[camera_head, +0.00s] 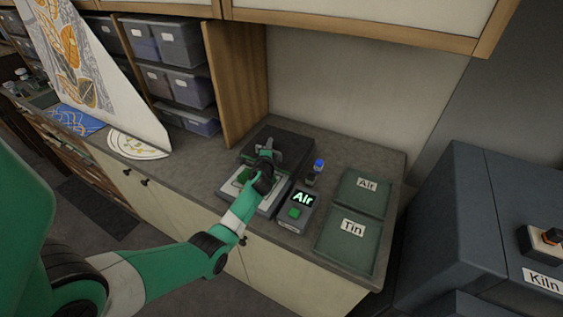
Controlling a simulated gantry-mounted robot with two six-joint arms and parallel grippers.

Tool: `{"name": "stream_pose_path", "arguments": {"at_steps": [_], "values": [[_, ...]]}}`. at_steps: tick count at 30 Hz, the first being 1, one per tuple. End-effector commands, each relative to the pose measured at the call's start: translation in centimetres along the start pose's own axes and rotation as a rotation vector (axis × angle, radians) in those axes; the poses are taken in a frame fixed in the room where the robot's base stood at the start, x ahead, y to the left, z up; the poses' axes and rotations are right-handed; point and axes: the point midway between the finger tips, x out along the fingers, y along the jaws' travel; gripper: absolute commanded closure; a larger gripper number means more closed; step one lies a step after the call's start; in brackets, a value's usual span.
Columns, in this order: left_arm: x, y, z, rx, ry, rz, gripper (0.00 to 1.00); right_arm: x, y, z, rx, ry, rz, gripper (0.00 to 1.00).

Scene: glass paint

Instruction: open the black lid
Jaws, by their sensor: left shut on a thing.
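The black lid (290,140) is at the back of a small device on the counter. It stands clear of the pale base (263,205), whose pale top shows in front of it. A green piece (243,176) lies on that top, partly covered by my gripper. My left gripper (263,153) is over the device at the lid's front edge, shut on what looks like the lid. The fingertips are small, and the exact contact is hard to see. The lid's exact tilt is also unclear. My right gripper is not in view.
Right of the device are a control box reading "Air" (295,213), a small blue-capped bottle (318,166), and two green trays labelled "Air" (351,201) and "Tin" (334,252). A dark kiln (470,215) stands at right. Counter left of the device is clear.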

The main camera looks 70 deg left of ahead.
Motion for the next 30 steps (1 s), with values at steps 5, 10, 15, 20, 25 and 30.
{"name": "stream_pose_path", "arguments": {"at_steps": [5, 10, 15, 20, 25, 30], "values": [[0.9, -0.1, 0.8, -0.003, -0.013, 0.0, 1.0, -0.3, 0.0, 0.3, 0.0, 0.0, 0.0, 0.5], [0.9, -0.2, 0.9, -0.003, -0.013, 0.0, 1.0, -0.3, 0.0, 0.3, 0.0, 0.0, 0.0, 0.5], [0.9, -0.2, 0.9, -0.003, -0.013, 0.0, 0.78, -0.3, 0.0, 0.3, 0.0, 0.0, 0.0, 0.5], [0.9, -0.2, 0.9, -0.003, -0.014, 0.001, 0.73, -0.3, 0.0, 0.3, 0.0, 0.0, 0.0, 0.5], [0.8, -0.2, 0.9, -0.003, -0.014, 0.001, 0.73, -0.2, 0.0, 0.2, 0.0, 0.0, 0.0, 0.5], [-0.8, -0.3, 0.9, -0.004, -0.014, 0.002, 0.73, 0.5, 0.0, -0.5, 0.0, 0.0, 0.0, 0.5]]}}
